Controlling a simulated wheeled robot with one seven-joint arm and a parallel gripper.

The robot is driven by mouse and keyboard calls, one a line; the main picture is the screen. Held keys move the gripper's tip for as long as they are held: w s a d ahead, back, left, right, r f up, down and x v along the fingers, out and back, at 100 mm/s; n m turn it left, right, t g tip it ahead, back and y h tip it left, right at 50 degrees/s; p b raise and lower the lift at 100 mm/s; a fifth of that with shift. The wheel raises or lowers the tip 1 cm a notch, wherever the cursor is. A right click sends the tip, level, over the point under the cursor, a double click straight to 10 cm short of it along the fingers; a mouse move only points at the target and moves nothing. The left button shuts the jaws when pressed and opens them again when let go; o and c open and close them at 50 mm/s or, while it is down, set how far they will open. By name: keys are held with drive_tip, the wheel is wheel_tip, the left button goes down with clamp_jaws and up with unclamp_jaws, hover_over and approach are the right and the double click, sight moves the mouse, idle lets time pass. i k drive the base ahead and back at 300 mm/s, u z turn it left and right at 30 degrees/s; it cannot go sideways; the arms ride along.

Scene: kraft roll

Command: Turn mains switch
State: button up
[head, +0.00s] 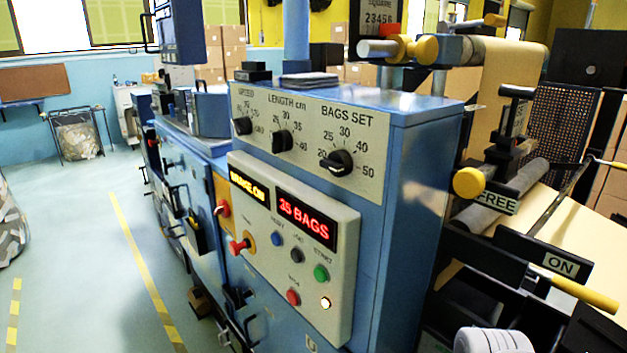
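A blue bag-making machine (410,190) fills the middle of the head view. On the yellow-orange plate at its side is a red handle (222,208), which looks like a rotary switch; its position is too small to tell. A red knob on a yellow ring (239,246) sits lower, at the left of the grey control panel (345,255). No label shows which of these is the mains switch. My gripper is not in view.
Three black dials (338,162) sit on the upper plate. Blue, black, green and red buttons (320,272) are below the displays. Floor with yellow tape (140,255) is open at left.

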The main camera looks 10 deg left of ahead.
sight(223, 209)
drive_tip(key=u, duration=1.85)
drive_tip(key=i, duration=0.6)
drive_tip(key=u, duration=1.15)
drive_tip(key=i, duration=1.8)
drive_tip(key=z, duration=0.6)
